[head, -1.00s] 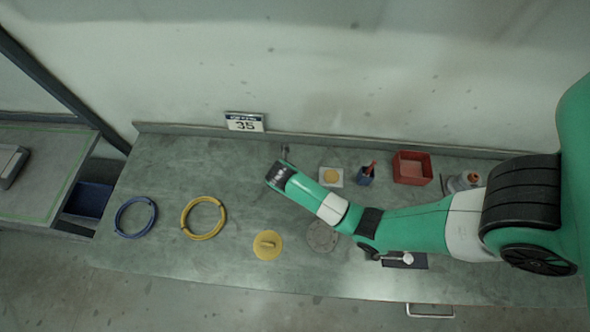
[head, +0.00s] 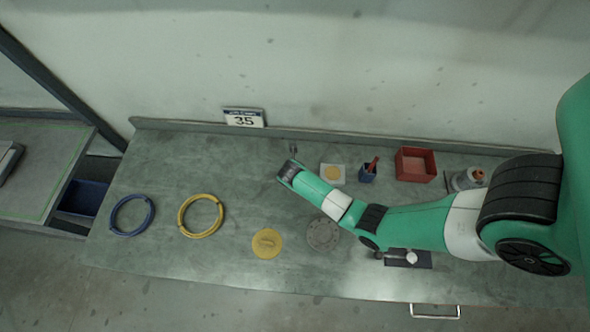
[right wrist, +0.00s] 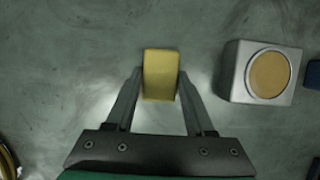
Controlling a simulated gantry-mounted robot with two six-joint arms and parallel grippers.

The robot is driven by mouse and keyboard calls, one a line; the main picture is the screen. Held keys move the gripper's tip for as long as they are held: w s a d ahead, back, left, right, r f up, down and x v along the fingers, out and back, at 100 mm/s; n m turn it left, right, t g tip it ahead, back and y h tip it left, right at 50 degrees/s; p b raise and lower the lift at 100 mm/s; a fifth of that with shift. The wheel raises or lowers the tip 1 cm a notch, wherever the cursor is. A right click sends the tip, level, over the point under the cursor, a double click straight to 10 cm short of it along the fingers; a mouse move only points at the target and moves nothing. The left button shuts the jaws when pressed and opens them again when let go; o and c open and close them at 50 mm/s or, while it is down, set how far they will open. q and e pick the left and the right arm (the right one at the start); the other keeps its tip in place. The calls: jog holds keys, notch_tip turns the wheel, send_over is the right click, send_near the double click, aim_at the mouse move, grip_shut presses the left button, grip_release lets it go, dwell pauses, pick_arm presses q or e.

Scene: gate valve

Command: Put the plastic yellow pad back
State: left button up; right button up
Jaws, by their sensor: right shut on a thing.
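My right gripper (right wrist: 160,86) is shut on a yellow pad (right wrist: 161,62), a small block gripped between the two fingertips in the right wrist view. In the head view the right gripper (head: 292,150) is at the back of the bench, and the pad cannot be made out there. I cannot tell how high the pad is above the bench. A pale square block with a round yellow top (right wrist: 262,74) stands to the right of the gripper, apart from it; it also shows in the head view (head: 333,181). My left gripper is not in view.
A blue cup (head: 367,174) and a red bin (head: 416,165) stand right of the pale block. A yellow disc (head: 266,243), a grey disc (head: 323,235), a yellow ring (head: 181,216) and a blue ring (head: 114,217) lie nearer the front. The bench's back left is clear.

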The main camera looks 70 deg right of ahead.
jog(key=o, duration=1.3)
jog(key=p+v, duration=0.4)
jog(key=v, duration=0.8)
jog(key=shift+r, duration=0.1)
